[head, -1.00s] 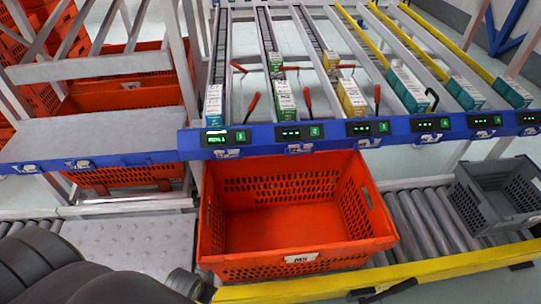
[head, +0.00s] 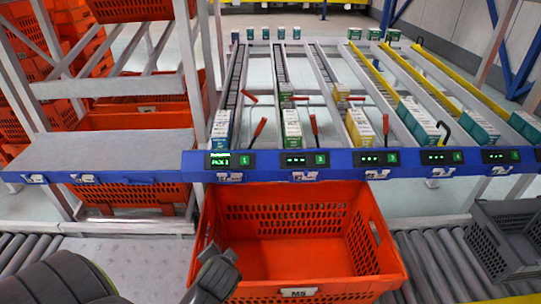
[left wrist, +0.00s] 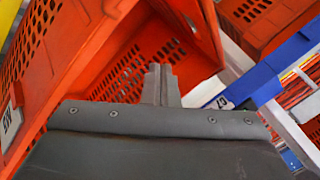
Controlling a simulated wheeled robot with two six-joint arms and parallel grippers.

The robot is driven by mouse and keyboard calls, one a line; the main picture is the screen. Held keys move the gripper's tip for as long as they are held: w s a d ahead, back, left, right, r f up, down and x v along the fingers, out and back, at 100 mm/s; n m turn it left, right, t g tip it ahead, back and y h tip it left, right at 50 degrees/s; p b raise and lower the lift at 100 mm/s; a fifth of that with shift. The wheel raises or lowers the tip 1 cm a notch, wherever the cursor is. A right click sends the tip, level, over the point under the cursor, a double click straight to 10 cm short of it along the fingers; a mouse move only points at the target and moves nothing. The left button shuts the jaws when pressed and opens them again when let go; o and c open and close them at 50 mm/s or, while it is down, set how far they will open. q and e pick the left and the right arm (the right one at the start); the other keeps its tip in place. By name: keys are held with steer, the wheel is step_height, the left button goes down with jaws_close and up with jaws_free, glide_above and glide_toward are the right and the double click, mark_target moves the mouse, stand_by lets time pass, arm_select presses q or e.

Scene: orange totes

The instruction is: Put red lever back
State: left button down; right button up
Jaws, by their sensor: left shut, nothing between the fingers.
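Several red levers stand among the lanes of the sloped rack in the head view: one (head: 259,129) by the first lane, one (head: 314,125) by the second, and one (head: 386,125) by the third. They lean at different angles. My left gripper (head: 214,272) is low in the head view at the front left of the orange tote, well short of the levers. In the left wrist view its fingers (left wrist: 160,85) are together and empty, with the tote's orange wall (left wrist: 75,60) close by. No lever is recognisable in that view. My right gripper is out of view.
The orange tote (head: 205,225) is empty, below the blue rail (head: 340,174) with its green displays. A grey crate (head: 500,245) sits right on the rollers. A bare grey shelf (head: 110,150) is at left.

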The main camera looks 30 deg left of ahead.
arm_select(q)
steer(key=w+r+m+t+y, duration=0.2)
steer(key=w+r+m+t, duration=0.2)
steer(key=w, duration=1)
steer(key=w+d+r+m+t+y, duration=0.1)
steer(key=w+r+m+t+y, duration=0.2)
steer(key=w+r+m, duration=0.6)
steer(key=w+r+t, duration=0.1)
steer(key=w+r, duration=0.1)
steer(key=w, duration=0.4)
steer(key=shift+t+y, duration=0.3)
steer(key=shift+t, duration=0.1)
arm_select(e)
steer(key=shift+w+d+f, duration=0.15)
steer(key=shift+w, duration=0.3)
arm_select(q)
steer(key=shift+r, duration=0.1)
